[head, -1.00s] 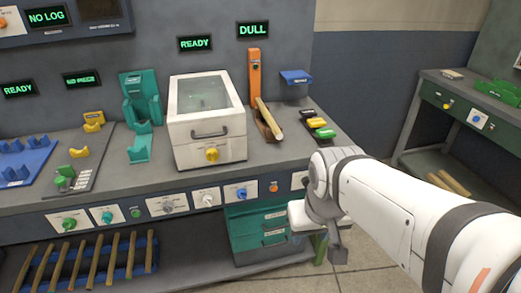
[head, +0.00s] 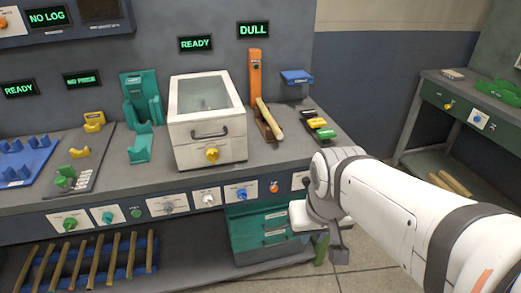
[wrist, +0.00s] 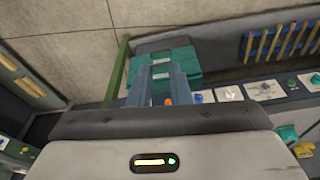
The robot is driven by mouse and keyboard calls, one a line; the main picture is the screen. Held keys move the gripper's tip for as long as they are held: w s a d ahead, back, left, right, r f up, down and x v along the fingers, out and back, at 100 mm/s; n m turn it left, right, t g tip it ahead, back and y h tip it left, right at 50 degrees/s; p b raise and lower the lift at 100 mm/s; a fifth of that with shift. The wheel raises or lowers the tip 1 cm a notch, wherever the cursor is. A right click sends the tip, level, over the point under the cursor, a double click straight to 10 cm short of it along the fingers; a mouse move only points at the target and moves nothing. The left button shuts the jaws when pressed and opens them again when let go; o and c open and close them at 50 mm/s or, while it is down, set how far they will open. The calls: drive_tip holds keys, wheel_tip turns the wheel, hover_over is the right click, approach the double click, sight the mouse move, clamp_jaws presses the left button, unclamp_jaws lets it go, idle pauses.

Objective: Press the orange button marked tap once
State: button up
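The orange button (head: 274,187) sits on the front panel of the workbench, to the right of the blue knob. Its marking is too small to read. My gripper (head: 318,232) is in front of the bench, to the right of and below the button in the head view; its fingers are mostly hidden there. In the wrist view, my gripper's grey-blue fingers (wrist: 163,82) point toward the bench front with a gap between them, and nothing is seen held. An orange spot, likely the button (wrist: 168,100), shows by the fingers.
Several knobs line the panel, among them a blue knob (head: 241,194) and a white knob (head: 208,199). Teal drawers (head: 262,226) stand below. A white lidded box (head: 208,145) and a wooden piece (head: 269,118) are on the bench. Open floor lies at the right.

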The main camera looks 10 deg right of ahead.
clamp_jaws()
idle(1.1)
